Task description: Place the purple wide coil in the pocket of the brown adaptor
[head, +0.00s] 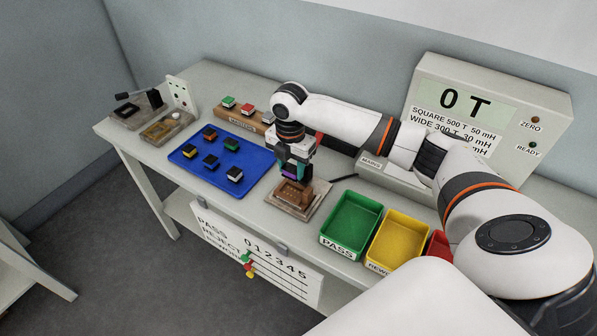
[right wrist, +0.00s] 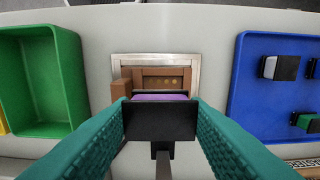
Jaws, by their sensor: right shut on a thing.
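My right gripper (head: 290,174) points down over the brown adaptor (head: 296,194), which sits on a pale plate at the bench's front edge. It is shut on the purple wide coil (head: 289,171). In the right wrist view, the teal fingers (right wrist: 160,115) clasp the coil from both sides. The coil shows a black face and a purple band (right wrist: 160,97). The adaptor (right wrist: 150,75) lies just beyond it, its pocket partly hidden by the coil. I cannot tell whether the coil touches the adaptor. My left gripper is not in view.
A blue tray (head: 196,174) with several coils lies left of the adaptor. A green bin (head: 345,242), a yellow bin (head: 389,261) and a red bin (head: 438,244) stand to the right. A meter (head: 480,90) reading "0 T" stands behind. Fixtures (head: 163,129) occupy the far left.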

